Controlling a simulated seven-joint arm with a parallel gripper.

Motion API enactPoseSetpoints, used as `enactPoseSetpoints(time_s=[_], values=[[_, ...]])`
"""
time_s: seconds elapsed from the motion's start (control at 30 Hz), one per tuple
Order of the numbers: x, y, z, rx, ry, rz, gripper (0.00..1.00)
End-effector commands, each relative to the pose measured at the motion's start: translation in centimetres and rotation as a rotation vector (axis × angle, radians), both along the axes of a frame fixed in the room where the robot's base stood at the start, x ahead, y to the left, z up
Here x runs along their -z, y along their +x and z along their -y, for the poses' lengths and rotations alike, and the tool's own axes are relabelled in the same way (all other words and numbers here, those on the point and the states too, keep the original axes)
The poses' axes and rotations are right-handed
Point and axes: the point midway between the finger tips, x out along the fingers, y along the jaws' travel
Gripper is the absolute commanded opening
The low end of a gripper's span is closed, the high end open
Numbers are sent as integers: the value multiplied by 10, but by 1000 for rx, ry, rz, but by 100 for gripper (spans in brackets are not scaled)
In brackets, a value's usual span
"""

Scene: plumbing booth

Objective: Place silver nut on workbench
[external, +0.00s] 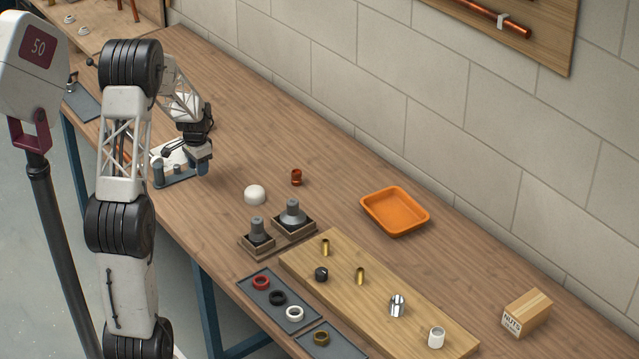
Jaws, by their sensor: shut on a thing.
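My gripper (203,168) is at the left part of the workbench (330,180), pointing down just right of a small grey fixture. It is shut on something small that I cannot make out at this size. No silver nut can be picked out for certain. A shiny silver piece (397,306) stands on the light wooden board, far from my gripper; I cannot tell if it is a nut.
The grey fixture (176,174) is close to my gripper. A white dome (255,195), a copper fitting (296,177), dark holders (259,239), an orange tray (395,211), a wooden board (430,315), a ring tray (278,298) and a nuts box (526,313) stand to the right. Bare bench lies behind my gripper.

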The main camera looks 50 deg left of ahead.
Motion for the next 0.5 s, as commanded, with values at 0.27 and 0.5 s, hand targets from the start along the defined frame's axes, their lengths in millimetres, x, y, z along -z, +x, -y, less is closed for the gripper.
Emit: enactPoseSetpoints(time_s=[0.27,0.5], values=[[0,0,0,0,0,0,14],[17,0,0,0,0,0,14]])
